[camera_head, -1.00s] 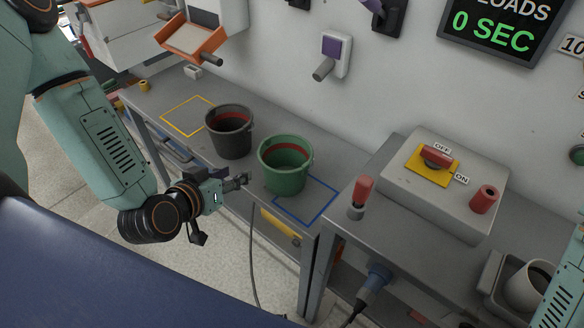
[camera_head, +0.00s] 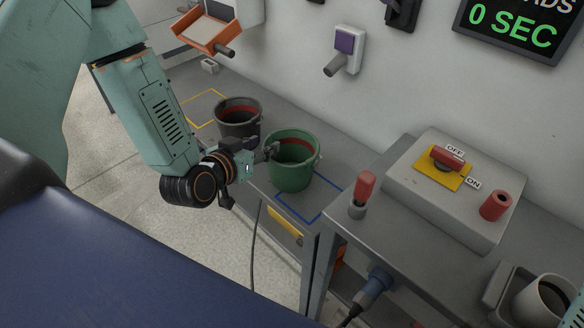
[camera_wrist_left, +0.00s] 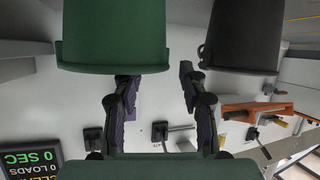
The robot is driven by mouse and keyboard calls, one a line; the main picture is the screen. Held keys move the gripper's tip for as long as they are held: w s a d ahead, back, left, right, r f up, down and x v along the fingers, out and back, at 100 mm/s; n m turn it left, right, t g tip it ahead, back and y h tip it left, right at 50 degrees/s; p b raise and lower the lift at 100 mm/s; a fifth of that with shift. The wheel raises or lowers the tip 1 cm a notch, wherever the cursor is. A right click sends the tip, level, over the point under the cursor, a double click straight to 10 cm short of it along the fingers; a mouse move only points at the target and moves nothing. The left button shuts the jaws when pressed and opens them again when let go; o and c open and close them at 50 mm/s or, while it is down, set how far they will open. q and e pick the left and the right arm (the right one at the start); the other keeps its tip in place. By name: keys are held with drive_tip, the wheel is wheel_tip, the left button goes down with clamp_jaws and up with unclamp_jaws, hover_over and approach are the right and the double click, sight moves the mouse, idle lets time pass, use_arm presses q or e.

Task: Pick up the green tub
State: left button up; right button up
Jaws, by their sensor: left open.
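The green tub (camera_head: 291,170) stands upright on the grey bench, partly over the blue outlined square. It has a dark red band inside. My left gripper (camera_head: 270,151) is open at the tub's left side near its rim. In the left wrist view the scene is upside down. The green tub (camera_wrist_left: 113,35) fills the upper left there, and its rim edge reaches across part of the gap between the fingers (camera_wrist_left: 155,75). I cannot tell whether a finger touches it. My right gripper is out of view.
A dark grey tub (camera_head: 238,122) stands close behind and left of the green one, near the yellow outlined square (camera_head: 203,96). It also shows in the left wrist view (camera_wrist_left: 240,40). A red-knobbed lever (camera_head: 364,186) and a switch box (camera_head: 455,190) stand to the right.

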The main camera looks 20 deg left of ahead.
sight(278, 139)
use_arm(q)
drive_tip(key=shift+w+a+f, duration=0.15)
drive_tip(key=shift+w+f, duration=0.05)
drive_tip(key=shift+w, duration=0.05)
drive_tip(key=w, duration=0.1)
drive_tip(key=w+d+b, duration=0.1)
drive_tip(key=w+f, duration=0.1)
drive_tip(key=shift+w+d+f, duration=0.1)
drive_tip(key=shift+w+d, duration=0.05)
drive_tip(key=shift+d, duration=0.2)
drive_tip(key=shift+w+a+f, duration=0.45)
drive_tip(key=shift+w+a, duration=0.05)
drive_tip(key=shift+w, duration=0.05)
drive_tip(key=shift+c, duration=0.7)
drive_tip(key=shift+s+d+r, duration=0.15)
drive_tip(key=shift+d+r, duration=0.15)
drive_tip(key=shift+d, duration=0.05)
drive_tip(key=c, duration=0.3)
drive_tip(key=shift+c, duration=0.7)
drive_tip(key=shift+a+f, duration=0.1)
drive_tip(key=shift+a, duration=0.05)
clamp_jaws()
